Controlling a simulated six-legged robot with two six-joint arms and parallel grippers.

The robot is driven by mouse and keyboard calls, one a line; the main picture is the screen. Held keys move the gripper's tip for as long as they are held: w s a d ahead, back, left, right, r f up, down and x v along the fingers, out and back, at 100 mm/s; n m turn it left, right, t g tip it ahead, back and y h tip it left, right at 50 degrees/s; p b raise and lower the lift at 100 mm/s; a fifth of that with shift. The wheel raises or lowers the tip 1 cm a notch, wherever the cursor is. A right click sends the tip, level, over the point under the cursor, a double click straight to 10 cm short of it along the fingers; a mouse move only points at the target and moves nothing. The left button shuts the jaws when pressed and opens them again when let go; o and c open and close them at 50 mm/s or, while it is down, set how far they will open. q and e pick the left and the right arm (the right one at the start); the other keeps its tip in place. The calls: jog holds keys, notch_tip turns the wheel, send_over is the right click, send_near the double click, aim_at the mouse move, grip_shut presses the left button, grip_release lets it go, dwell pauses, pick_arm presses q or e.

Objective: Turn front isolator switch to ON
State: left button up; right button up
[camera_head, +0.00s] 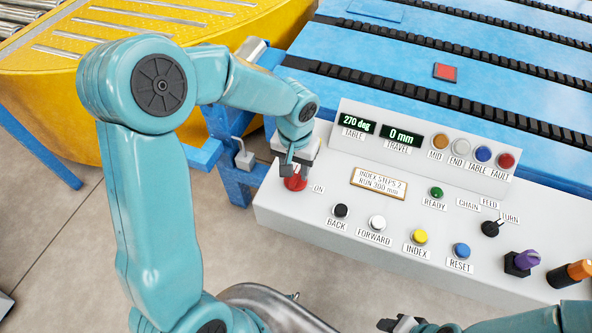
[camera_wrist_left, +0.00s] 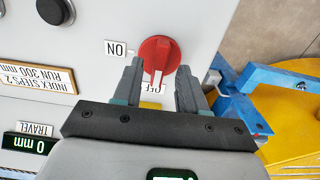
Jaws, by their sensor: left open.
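The red isolator switch (camera_head: 295,183) sits at the left end of the grey control panel (camera_head: 300,215). The wrist view shows its red knob (camera_wrist_left: 158,50), with an ON label (camera_wrist_left: 116,48) on one side and a partly hidden OFF label (camera_wrist_left: 153,87) below. The knob's white mark points toward OFF. My left gripper (camera_head: 294,168) is over the switch. In the wrist view its open fingers (camera_wrist_left: 160,68) stand on either side of the knob's lower part; I cannot tell whether they touch it. My right gripper (camera_head: 400,324) is at the bottom edge, partly cut off, away from the switch.
Panel buttons include black BACK (camera_head: 341,210), white FORWARD (camera_head: 377,222), yellow INDEX (camera_head: 420,237) and blue RESET (camera_head: 461,250). A selector (camera_head: 490,228) and purple (camera_head: 527,259) and orange (camera_head: 578,270) knobs stand at right. A blue conveyor (camera_head: 400,75) and yellow turntable (camera_head: 60,60) lie behind.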

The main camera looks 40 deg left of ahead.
pick_arm(q)
jog(key=shift+w+f, duration=0.1)
jog(key=shift+f, duration=1.15)
grip_shut()
